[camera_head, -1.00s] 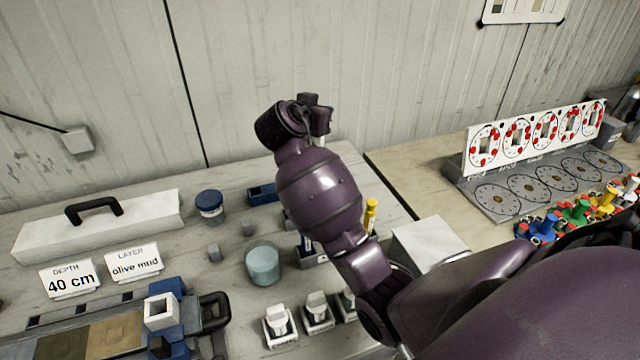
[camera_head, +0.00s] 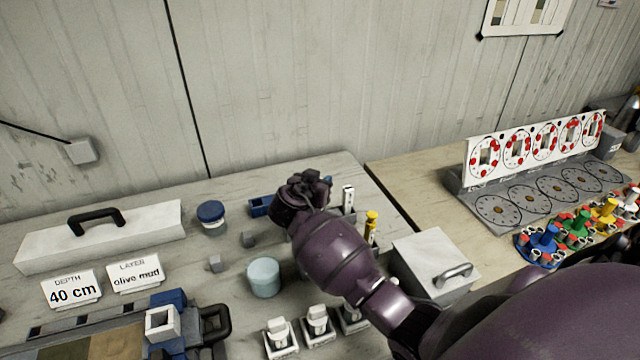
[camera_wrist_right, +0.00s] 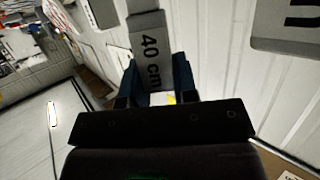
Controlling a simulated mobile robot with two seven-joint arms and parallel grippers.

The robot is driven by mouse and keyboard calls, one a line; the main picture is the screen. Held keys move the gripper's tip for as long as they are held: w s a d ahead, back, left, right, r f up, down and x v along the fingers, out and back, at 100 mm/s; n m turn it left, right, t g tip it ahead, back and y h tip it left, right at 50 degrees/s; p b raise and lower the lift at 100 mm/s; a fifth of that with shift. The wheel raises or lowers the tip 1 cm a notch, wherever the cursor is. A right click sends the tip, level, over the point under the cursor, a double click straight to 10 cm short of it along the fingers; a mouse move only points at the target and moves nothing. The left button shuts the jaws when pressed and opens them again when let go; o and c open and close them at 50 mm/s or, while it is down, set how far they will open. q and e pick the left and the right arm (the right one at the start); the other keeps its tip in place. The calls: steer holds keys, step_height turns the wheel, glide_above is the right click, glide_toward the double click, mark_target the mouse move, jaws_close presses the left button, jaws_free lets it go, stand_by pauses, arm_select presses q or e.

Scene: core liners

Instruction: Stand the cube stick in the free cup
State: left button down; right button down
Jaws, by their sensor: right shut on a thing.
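My right gripper (camera_head: 322,184) is above the back of the left table in the head view, largely hidden by its own wrist. In the right wrist view, its fingers (camera_wrist_right: 155,82) are shut on a grey stick lettered 40 cm (camera_wrist_right: 150,48), which points away from the gripper. In the head view the held stick is hidden. A white stick with dark marks (camera_head: 348,196) and a yellow-topped stick (camera_head: 371,224) stand upright just right of the gripper. The arm hides most of their holders, so I cannot tell which cup is free. My left gripper is not in view.
White-topped pieces (camera_head: 318,322) stand in front. A grey box with a handle (camera_head: 436,262) stands to the right.

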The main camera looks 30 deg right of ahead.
steer(key=shift+f, duration=0.4)
steer(key=shift+f, duration=0.1)
steer(key=shift+f, duration=0.1)
steer(key=c, duration=0.9)
jaws_free()
steer(key=p+v, duration=0.1)
steer(key=v, duration=1.1)
steer(key=shift+r+p, duration=0.25)
steer(key=shift+p, duration=0.15)
steer(key=shift+a, duration=0.1)
